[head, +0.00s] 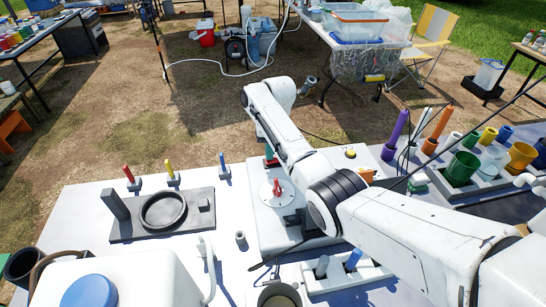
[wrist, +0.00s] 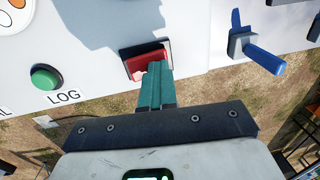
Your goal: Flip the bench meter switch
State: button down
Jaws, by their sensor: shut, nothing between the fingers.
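The bench meter switch is a red rocker (wrist: 140,58) in a dark frame on a pale panel, in the upper middle of the wrist view. My gripper (wrist: 155,70) has teal fingers that are shut together with nothing held. Their tips overlap the lower right part of the rocker; I cannot tell whether they press on it. In the head view, a bit of my teal fingers (head: 272,162) shows beside my white arm, at the meter's far edge. My arm hides much of the meter (head: 262,222) there.
A green button (wrist: 45,77) marked LOG sits left of the switch in the wrist view. A blue piece in a grey clip (wrist: 240,43) stands to the right.

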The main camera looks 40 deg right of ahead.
jog(key=shift+s+d+f+p, duration=0.2)
jog(key=shift+s+d+p, duration=0.05)
jog(key=shift+s+d, duration=0.15)
jog(key=shift+s+d+f+p, duration=0.2)
jog(key=shift+s+d, duration=0.1)
jog(key=shift+d, duration=0.1)
jog(key=shift+r, duration=0.1)
jog(key=r+p, duration=0.4)
jog(key=r, duration=0.1)
jog(key=shift+d+p, duration=0.2)
jog(key=shift+p, duration=0.15)
notch_tip(320, 180, up, 9)
jog(key=d+b, duration=0.1)
jog(key=b, duration=0.1)
jog(key=shift+s+r, duration=0.2)
jog(key=shift+s, duration=0.1)
